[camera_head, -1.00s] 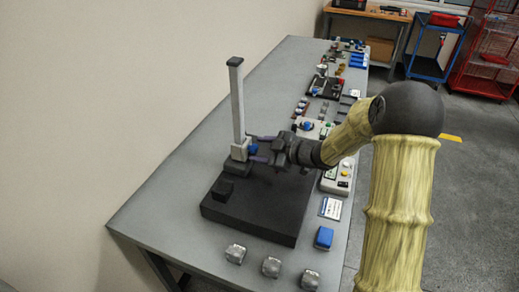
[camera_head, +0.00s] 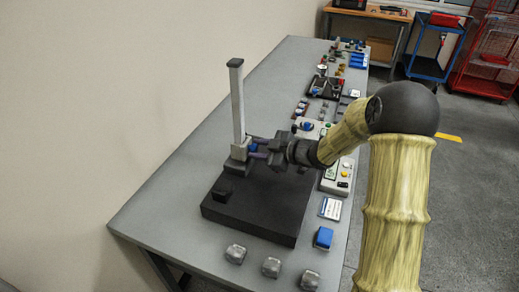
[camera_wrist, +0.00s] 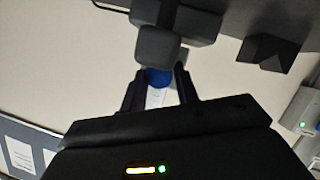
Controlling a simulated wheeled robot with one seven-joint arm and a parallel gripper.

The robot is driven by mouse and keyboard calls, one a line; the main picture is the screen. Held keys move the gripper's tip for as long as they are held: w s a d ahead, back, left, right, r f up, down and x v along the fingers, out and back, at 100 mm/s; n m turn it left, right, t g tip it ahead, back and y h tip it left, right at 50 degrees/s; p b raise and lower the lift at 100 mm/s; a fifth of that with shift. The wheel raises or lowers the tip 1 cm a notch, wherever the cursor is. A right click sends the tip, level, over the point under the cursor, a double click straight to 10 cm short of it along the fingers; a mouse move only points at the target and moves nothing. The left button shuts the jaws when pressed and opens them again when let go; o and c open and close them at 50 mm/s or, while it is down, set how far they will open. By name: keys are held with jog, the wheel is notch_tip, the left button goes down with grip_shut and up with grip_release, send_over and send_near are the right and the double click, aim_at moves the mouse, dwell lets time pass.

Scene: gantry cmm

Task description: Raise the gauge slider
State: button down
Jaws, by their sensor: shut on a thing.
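The gauge stand's tall grey column (camera_head: 237,105) rises upright from a dark base at the back of the black plate. The pale slider (camera_head: 239,152) sits low on the column, close above the base. Its blue knob faces my gripper and shows in the wrist view (camera_wrist: 158,77) between the two dark fingers. My gripper (camera_head: 254,148) reaches in level from the right and is shut on the blue knob. In the head view the fingers partly hide the knob. In the wrist view a dark grey block (camera_wrist: 158,43) stands just beyond it.
The black plate (camera_head: 255,205) lies under the stand, with a small black block (camera_head: 222,190) on it. Several grey blocks and a blue block (camera_head: 323,238) lie along the front. Control boxes and small parts line the right edge. The bench's left side is clear.

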notch_tip(320, 180, up, 16)
jog(key=p, duration=1.3)
jog(key=shift+r, duration=0.1)
jog(key=shift+d, duration=0.1)
jog(key=c, duration=1.1)
grip_release()
jog(key=shift+w, duration=0.1)
jog(key=b+v, duration=0.2)
jog(key=v, duration=1.5)
jog(key=shift+d, duration=0.15)
